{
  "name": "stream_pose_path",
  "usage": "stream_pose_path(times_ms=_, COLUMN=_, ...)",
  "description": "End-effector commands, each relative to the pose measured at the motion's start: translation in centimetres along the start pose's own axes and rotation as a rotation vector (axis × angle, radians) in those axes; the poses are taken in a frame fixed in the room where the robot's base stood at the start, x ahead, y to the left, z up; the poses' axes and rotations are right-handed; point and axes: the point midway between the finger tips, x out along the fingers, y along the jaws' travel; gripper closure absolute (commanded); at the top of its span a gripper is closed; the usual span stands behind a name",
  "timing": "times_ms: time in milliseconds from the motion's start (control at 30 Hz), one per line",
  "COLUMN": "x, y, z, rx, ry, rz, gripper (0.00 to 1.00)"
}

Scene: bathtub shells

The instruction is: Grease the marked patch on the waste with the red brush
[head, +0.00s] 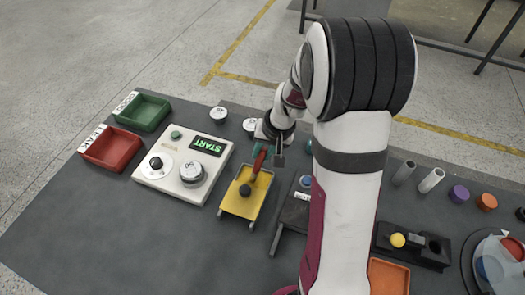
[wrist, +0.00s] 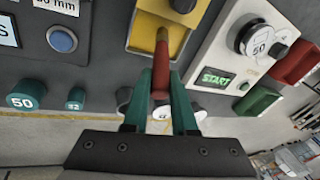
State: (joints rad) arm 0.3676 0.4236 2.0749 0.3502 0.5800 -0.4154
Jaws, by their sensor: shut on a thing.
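My gripper (head: 264,151) is shut on the red brush (head: 259,162), just past the far edge of a yellow tray (head: 234,205). In the wrist view, my gripper's teal fingers (wrist: 158,102) hold the brush's red handle (wrist: 161,72) between them. The brush's tan far end points over the yellow tray (wrist: 143,38); its bristles cannot be made out. A dark round knob-like thing (head: 245,191) sits in the tray. I cannot pick out the waste or its marked patch in either view.
A white panel (head: 150,172) with a START display stands left of the tray, with red (head: 108,148) and green (head: 142,111) bins beyond. A dark stand with a blue button (head: 306,182) is close on the right. My arm hides part of the table.

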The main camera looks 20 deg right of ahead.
Motion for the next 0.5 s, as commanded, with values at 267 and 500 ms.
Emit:
stream_pose_path(times_ms=267, x=-2.3, y=-0.6, z=-0.3, rx=0.0, ry=-0.001, rz=0.0, gripper=1.0)
stream_pose_path(times_ms=500, x=-4.9, y=-1.3, z=-0.7, rx=-0.001, ry=-0.001, rz=0.0, gripper=1.0)
